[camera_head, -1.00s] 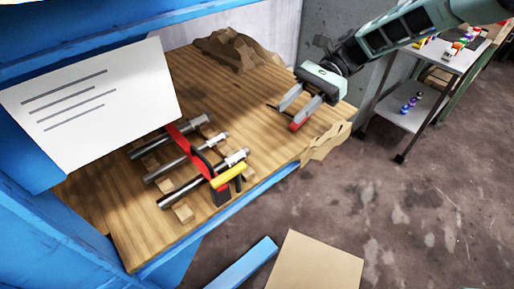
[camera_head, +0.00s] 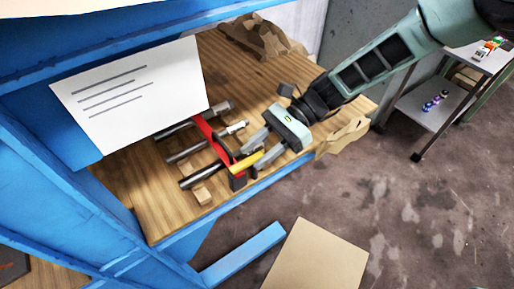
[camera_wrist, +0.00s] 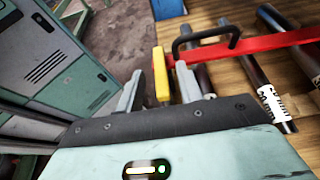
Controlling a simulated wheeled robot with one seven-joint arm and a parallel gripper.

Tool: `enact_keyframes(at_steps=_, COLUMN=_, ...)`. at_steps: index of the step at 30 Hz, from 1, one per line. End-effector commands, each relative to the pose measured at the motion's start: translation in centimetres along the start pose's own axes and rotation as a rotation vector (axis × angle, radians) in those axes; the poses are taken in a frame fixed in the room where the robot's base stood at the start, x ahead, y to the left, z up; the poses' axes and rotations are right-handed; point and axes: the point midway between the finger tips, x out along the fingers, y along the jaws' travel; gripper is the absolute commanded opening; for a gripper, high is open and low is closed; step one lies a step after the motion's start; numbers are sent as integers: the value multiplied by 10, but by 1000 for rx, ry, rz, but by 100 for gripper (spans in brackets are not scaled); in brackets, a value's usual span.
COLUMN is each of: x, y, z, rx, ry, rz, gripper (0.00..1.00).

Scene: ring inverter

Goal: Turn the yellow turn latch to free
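The yellow turn latch (camera_head: 246,162) is a short bar at the near end of a red bar (camera_head: 213,138) that lies across several metal rods. My gripper (camera_head: 255,152) is at the latch, with one finger on each side of it. In the wrist view the latch (camera_wrist: 161,76) stands between the two fingertips of my gripper (camera_wrist: 160,80). The fingers are apart, with a visible gap to the latch on the left side; whether the right finger touches it is unclear. A black handle (camera_wrist: 205,38) rises from the red bar beside the latch.
A white sheet with lines (camera_head: 135,95) hangs over the rods' left. Cardboard (camera_head: 318,258) lies on the floor. A trolley (camera_head: 430,105) stands at right.

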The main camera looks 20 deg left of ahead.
Motion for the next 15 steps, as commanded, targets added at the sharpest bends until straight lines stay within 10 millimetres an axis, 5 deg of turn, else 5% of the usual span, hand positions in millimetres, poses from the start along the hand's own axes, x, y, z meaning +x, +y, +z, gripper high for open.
enact_keyframes(at_steps=11, x=6, y=0, z=0, rx=0, ry=1, rz=0, gripper=36)
enact_keyframes(at_steps=15, x=6, y=0, z=0, rx=0, ry=1, rz=0, gripper=0)
